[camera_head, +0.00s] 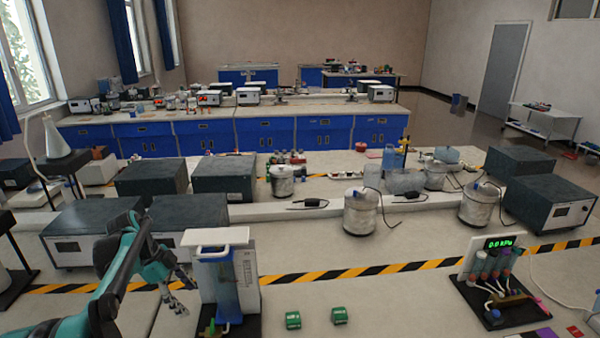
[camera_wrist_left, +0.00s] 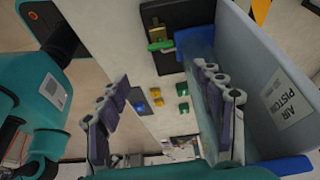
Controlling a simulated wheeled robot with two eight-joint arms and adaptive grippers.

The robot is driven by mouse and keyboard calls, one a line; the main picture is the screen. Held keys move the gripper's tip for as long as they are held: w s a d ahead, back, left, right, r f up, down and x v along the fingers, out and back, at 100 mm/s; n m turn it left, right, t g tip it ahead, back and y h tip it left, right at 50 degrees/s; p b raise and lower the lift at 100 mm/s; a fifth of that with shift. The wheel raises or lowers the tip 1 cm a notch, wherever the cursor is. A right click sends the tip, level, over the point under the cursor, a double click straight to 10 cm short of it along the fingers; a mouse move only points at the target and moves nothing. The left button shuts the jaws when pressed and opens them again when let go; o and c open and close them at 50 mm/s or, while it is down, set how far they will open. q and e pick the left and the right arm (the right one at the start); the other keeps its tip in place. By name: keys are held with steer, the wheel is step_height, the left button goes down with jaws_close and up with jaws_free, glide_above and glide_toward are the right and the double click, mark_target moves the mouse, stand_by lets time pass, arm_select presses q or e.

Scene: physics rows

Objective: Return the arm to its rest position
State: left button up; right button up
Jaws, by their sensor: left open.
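My left arm (camera_head: 122,275) is teal and reaches in from the lower left, bent at a raised joint. My left gripper (camera_head: 178,298) is open and empty, hanging just left of the air piston apparatus (camera_head: 212,280). In the left wrist view the gripper (camera_wrist_left: 162,105) shows its two dark fingers wide apart. The right finger overlaps the blue wall of the apparatus, labelled "AIR PISTON" (camera_wrist_left: 283,100); I cannot tell whether they touch. My right gripper is not in view.
Two green blocks (camera_head: 339,315) lie on the bench right of the piston. A pressure gauge board reading 0.0 kPa (camera_head: 497,268) stands at the right. Dark boxes (camera_head: 90,230) and metal pots (camera_head: 360,212) stand behind the striped tape (camera_head: 330,275). Bench between piston and gauge is mostly clear.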

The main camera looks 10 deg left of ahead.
arm_select(q)
steer(key=s+d+r+n+t+y, duration=0.3)
steer(key=s+d+n, duration=0.35)
steer(key=d, duration=0.55)
steer(key=s+d+f+n+t+y, duration=0.1)
steer(key=s+d+f+n+t, duration=0.2)
steer(key=s+d+n, duration=0.5)
steer(key=shift+s+d+f, duration=0.15)
steer(key=shift+s+f, duration=0.15)
steer(key=shift+s, duration=1.5)
steer(key=shift+n, duration=0.25)
